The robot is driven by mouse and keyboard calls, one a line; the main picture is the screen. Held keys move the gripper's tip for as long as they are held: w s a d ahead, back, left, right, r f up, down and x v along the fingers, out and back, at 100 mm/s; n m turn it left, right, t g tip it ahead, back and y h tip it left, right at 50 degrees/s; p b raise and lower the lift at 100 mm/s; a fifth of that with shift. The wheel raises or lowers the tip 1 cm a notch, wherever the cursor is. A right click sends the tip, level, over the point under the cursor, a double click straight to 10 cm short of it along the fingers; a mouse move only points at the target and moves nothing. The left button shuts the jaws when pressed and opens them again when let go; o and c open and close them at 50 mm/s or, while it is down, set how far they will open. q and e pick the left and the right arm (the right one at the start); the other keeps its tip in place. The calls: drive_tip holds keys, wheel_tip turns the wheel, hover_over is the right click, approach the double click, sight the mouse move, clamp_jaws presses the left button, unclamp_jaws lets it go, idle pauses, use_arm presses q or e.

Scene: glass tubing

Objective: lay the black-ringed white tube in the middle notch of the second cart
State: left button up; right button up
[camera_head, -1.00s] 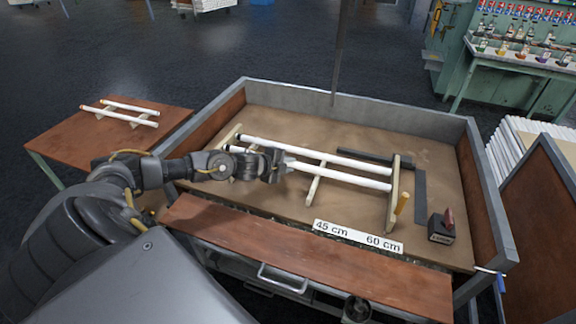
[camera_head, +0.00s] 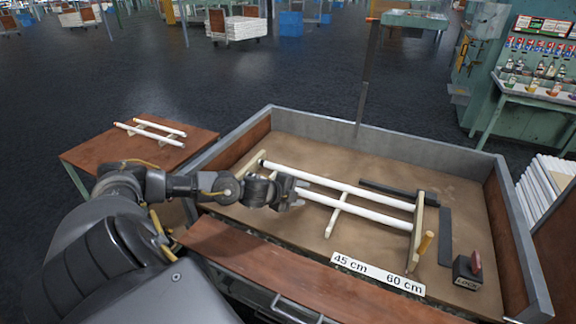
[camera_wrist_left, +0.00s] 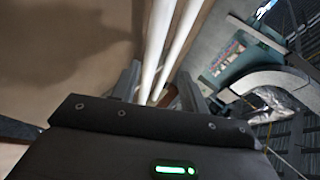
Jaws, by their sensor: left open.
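Two white tubes lie side by side on a wooden rack (camera_head: 338,217) in the second cart (camera_head: 372,142). The far tube (camera_head: 340,186) has a dark band at its left end. The near tube (camera_head: 366,212) has its left end hidden behind my left arm. My left gripper (camera_head: 297,194) is open at the near tube, towards its left part. In the left wrist view both tubes (camera_wrist_left: 158,45) run away from between the open fingers (camera_wrist_left: 158,92); I cannot tell whether a finger touches. Which notch each tube lies in is unclear. My right gripper is out of view.
A side table (camera_head: 95,154) at left carries two more white tubes (camera_head: 150,134) with orange ends. A dark bar (camera_head: 445,238), a LOCK block (camera_head: 467,270) and a 45 cm / 60 cm label (camera_head: 378,273) are in the cart. Raised walls surround the cart.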

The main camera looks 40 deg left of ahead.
use_arm(q)
drive_tip(key=v, duration=0.7)
drive_tip(key=shift+s, duration=0.15)
idle(0.5)
